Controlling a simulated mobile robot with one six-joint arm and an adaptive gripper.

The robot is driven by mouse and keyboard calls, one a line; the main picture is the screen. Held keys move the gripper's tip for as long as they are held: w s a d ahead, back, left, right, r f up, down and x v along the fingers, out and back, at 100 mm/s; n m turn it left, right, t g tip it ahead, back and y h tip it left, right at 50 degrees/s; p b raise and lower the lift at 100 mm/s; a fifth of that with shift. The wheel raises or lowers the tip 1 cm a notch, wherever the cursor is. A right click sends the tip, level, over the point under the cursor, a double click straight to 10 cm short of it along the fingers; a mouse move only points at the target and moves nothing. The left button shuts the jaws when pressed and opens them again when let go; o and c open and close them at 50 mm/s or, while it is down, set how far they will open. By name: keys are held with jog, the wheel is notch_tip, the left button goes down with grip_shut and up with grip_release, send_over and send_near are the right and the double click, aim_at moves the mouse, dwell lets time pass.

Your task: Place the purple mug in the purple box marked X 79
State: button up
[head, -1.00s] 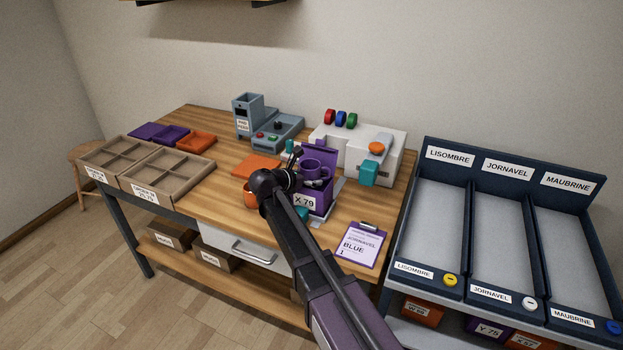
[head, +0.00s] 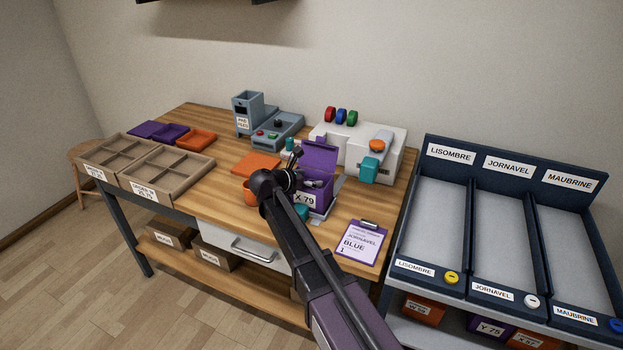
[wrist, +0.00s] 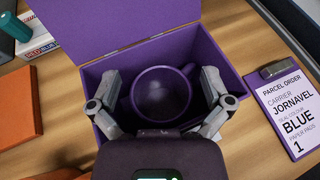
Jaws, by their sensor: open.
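The purple box marked X 79 (head: 306,201) stands on the workbench with its lid (head: 319,158) raised at the back. The purple mug (wrist: 162,93) is upright inside the box in the wrist view, seen from above with its mouth open and empty. In the head view the mug is not visible behind the box wall and my gripper. My gripper (wrist: 163,103) is open, its fingers spread on the left and right of the mug, at the box opening. I cannot tell whether a finger touches the mug or the box walls.
An orange mug (head: 250,193) stands left of the box, near an orange flat piece (head: 256,164). A clipboard with a parcel order (head: 360,243) lies to the right. A white machine (head: 345,139) stands behind, and compartment trays (head: 166,172) sit at the left.

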jog(key=shift+r+p, duration=0.6)
jog(key=shift+s+a+r, duration=0.15)
jog(key=shift+s+r, duration=0.1)
jog(key=p+v, duration=0.4)
jog(key=v, duration=0.7)
jog(key=shift+a+p, duration=0.15)
jog(key=shift+p, duration=0.15)
